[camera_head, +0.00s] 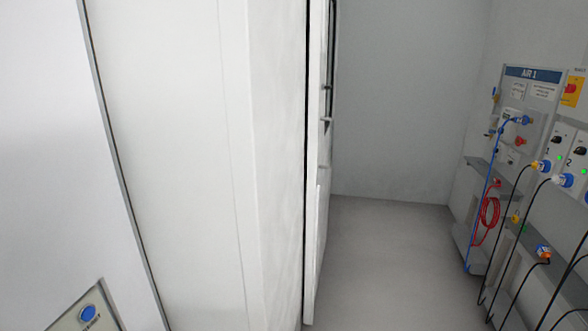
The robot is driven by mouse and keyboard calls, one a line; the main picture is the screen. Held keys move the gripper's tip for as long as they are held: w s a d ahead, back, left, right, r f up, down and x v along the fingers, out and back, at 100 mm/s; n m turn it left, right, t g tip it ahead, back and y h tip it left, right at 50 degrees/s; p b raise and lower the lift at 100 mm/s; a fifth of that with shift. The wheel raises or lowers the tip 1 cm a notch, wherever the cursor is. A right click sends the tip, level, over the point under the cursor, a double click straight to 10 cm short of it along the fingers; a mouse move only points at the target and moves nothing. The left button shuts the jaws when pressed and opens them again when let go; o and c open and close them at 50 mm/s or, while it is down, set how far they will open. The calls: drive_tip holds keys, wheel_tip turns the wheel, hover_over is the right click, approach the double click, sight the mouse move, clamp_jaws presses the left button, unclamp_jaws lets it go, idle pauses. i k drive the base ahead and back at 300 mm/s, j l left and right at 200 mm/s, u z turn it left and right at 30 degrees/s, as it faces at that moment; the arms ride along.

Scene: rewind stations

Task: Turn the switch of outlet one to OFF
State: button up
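Outlet one (561,154) is a pale wall unit at the right, marked 1, with a black switch (557,140) and a green light. My gripper is not in view.
A tall white wall or panel (180,120) fills the left, with a door edge and handle (326,120) beyond it. A blue button (88,313) is at lower left. The AIR 1 panel (535,95) and a red coiled hose (489,212) are at right. Grey floor (380,260) is clear.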

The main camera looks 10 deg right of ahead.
sight(557, 140)
drive_tip(key=i+z, duration=0.45)
drive_tip(key=i, duration=0.2)
drive_tip(key=i+j+z, duration=0.1)
drive_tip(key=i+z, duration=0.35)
drive_tip(key=i, duration=0.2)
